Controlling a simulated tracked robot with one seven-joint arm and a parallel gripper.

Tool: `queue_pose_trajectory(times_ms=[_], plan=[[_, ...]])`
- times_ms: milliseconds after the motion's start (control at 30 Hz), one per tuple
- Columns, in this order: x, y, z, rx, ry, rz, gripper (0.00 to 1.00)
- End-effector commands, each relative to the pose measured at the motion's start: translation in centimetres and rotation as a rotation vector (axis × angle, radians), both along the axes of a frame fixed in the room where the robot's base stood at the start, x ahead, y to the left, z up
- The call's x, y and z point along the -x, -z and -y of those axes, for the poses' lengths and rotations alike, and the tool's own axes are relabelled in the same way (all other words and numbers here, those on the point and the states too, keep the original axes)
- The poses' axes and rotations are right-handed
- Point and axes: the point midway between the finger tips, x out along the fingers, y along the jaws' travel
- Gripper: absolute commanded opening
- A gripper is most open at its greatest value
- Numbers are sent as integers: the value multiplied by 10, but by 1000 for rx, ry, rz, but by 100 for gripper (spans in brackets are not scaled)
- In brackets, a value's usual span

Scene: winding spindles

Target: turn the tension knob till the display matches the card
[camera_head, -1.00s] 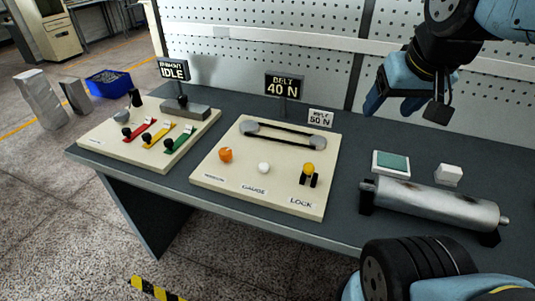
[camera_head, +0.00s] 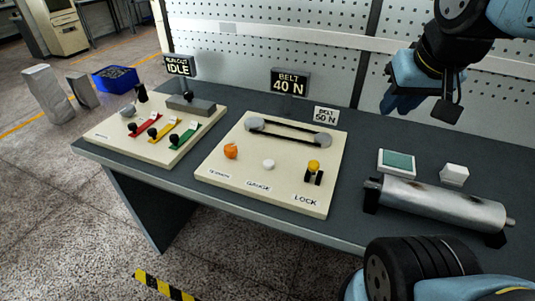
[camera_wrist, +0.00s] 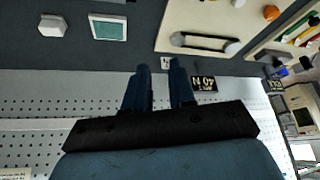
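The orange knob (camera_head: 230,151) sits at the left of the cream belt panel (camera_head: 275,196), above a small label that is hard to read, probably TENSION. The display (camera_head: 290,82) behind the panel reads BELT 40 N. The white card (camera_head: 326,116) at the panel's back right reads BELT 50 N. My gripper (camera_head: 388,106) is in the air right of the card, well away from the knob. In the wrist view my gripper (camera_wrist: 159,68) has its two dark fingers apart, with nothing between them. The card (camera_wrist: 166,62) shows just beyond the fingertips.
The panel also has a belt on two pulleys (camera_head: 288,133), a white knob (camera_head: 268,164) and a yellow-topped lock lever (camera_head: 313,167). A lever panel (camera_head: 150,133) with an IDLE display stands left. A metal roller (camera_head: 440,203), teal-topped box (camera_head: 397,162) and white block (camera_head: 454,174) lie right. A pegboard stands behind.

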Motion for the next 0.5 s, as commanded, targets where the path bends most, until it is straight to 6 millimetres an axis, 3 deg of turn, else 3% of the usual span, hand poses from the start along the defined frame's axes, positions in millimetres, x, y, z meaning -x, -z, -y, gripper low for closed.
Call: queue_pose_trajectory(times_ms=[233, 500], plan=[[0, 0, 0, 0, 0, 0, 0], [0, 0, 0, 0, 0, 0, 0]])
